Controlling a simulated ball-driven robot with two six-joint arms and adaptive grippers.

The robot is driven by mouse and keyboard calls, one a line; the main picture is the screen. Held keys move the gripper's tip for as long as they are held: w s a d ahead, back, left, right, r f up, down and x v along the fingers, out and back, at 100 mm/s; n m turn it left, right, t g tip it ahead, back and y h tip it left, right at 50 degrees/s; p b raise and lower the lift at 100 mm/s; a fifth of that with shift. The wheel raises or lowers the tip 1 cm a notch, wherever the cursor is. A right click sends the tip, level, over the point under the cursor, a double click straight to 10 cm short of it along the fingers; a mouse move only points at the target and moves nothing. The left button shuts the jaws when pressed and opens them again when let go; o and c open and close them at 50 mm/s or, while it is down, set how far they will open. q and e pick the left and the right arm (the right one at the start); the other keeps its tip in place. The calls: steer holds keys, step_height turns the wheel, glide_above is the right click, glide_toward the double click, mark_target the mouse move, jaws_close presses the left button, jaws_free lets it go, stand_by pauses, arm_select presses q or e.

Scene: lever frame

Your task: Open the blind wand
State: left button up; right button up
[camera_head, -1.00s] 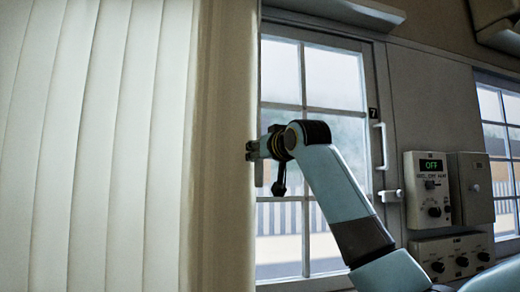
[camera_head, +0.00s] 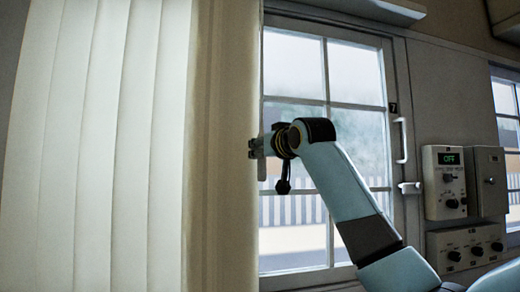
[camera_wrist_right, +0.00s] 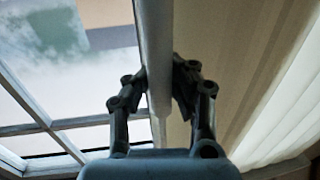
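The blind (camera_head: 110,150) hangs in tall pale vertical slats at the left of the head view. My right gripper (camera_head: 256,148) is at its right edge, in front of the window. In the right wrist view a long grey bar, which looks like the blind wand (camera_wrist_right: 155,50), runs between the fingers of the right gripper (camera_wrist_right: 158,88). The fingers are closed in on both sides of it and look to be touching it. The wand cannot be made out clearly in the head view. My left gripper does not show.
A door with window panes (camera_head: 325,180) and a white handle (camera_head: 402,140) stands behind my right arm. Control boxes (camera_head: 447,185) with knobs and an "OFF" display are on the wall to the right. A panel with several knobs (camera_head: 468,248) is below them.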

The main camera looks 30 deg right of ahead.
steer(key=shift+o, duration=1.1)
steer(key=shift+s+r, duration=0.3)
steer(key=shift+o, duration=1.1)
steer(key=shift+s+r, duration=0.1)
steer(key=shift+o, duration=0.3)
steer(key=shift+w, duration=0.35)
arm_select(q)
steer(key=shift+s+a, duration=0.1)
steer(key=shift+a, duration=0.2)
arm_select(e)
steer(key=s, duration=1.2)
steer(key=shift+a, duration=0.45)
